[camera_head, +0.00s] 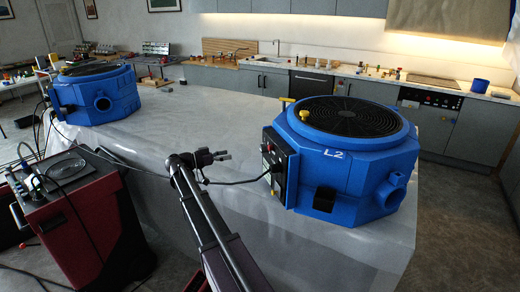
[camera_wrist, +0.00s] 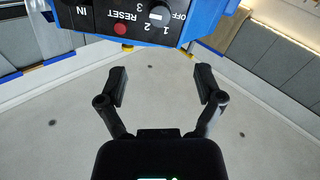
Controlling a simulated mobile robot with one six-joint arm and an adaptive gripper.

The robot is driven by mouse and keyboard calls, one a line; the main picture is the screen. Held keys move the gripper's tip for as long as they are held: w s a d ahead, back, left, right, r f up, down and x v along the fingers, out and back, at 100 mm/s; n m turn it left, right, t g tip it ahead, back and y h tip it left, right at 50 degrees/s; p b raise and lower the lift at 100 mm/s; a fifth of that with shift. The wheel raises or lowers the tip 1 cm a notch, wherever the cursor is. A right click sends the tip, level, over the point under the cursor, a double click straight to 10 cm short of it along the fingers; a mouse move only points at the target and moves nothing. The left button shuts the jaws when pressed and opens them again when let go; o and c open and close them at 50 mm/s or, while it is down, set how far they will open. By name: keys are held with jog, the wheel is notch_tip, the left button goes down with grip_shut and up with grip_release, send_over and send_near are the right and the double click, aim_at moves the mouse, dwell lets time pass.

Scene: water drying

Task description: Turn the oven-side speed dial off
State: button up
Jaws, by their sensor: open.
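The panel is on the left side of the blue dryer marked L2 (camera_head: 345,165), the one nearer the oven (camera_head: 430,98). My gripper (camera_wrist: 160,80) is open and empty, with both fingers below the panel in the wrist view, apart from the dial. In the head view my gripper (camera_head: 222,155) is left of this dryer.
A red RESET button (camera_wrist: 120,29) is beside the dial. A second blue dryer (camera_head: 98,97) stands at the far left of the grey table (camera_head: 200,120). A dark cable runs near my gripper to the L2 panel. A red and black cart (camera_head: 85,225) stands at left.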

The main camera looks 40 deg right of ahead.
aim_at(260, 149)
jog(key=shift+d, duration=0.1)
dwell(0.3)
jog(key=x, duration=1.3)
jog(key=shift+s+d, duration=0.1)
jog(key=shift+d, duration=0.2)
jog(key=c, duration=1.2)
